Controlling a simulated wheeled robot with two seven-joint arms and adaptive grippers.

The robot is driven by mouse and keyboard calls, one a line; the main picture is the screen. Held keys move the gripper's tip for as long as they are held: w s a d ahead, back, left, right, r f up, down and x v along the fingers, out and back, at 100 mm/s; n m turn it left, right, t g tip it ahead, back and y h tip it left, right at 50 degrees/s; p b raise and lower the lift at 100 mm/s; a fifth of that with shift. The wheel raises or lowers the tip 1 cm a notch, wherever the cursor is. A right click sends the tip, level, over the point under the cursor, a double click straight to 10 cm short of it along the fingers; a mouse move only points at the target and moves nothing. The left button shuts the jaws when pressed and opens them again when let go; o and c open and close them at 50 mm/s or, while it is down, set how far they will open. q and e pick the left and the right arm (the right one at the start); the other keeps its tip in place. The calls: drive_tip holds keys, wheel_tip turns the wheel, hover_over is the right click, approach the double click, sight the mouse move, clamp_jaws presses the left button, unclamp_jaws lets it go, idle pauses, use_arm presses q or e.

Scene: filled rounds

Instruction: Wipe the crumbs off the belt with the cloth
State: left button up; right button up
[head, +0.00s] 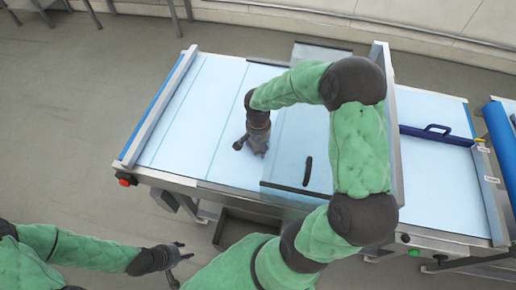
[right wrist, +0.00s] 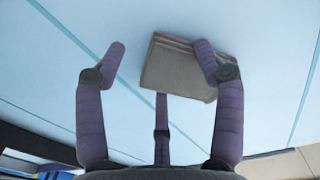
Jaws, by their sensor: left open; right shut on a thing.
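The light blue belt (head: 205,110) runs across the steel-framed table. My right gripper (head: 250,148) reaches over and down to the belt, left of the clear panel. In the right wrist view, a folded grey-brown cloth (right wrist: 172,70) sits at the fingers of my right gripper (right wrist: 165,75), which is shut on it; the cloth looks close to the belt, but I cannot tell whether it touches. My left gripper (head: 178,255) is open and empty, in front of the table and off the belt. I can make out no crumbs on the belt.
A clear panel with a black handle (head: 307,172) covers the belt's middle. An upright metal plate (head: 383,60) stands right of it. A rail (head: 160,105) edges the left. A dark bin (head: 235,228) sits below the front edge.

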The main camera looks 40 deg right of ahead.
drive_tip(key=shift+w+d, duration=0.6)
drive_tip(key=shift+d, duration=0.15)
drive_tip(key=shift+w+d, duration=0.55)
drive_tip(key=shift+d, duration=0.2)
drive_tip(key=shift+r, duration=0.15)
drive_tip(key=shift+r+p, duration=1.85)
drive_tip(key=shift+r, duration=1.05)
drive_tip(key=shift+r+p, duration=0.9)
drive_tip(key=shift+r, duration=0.6)
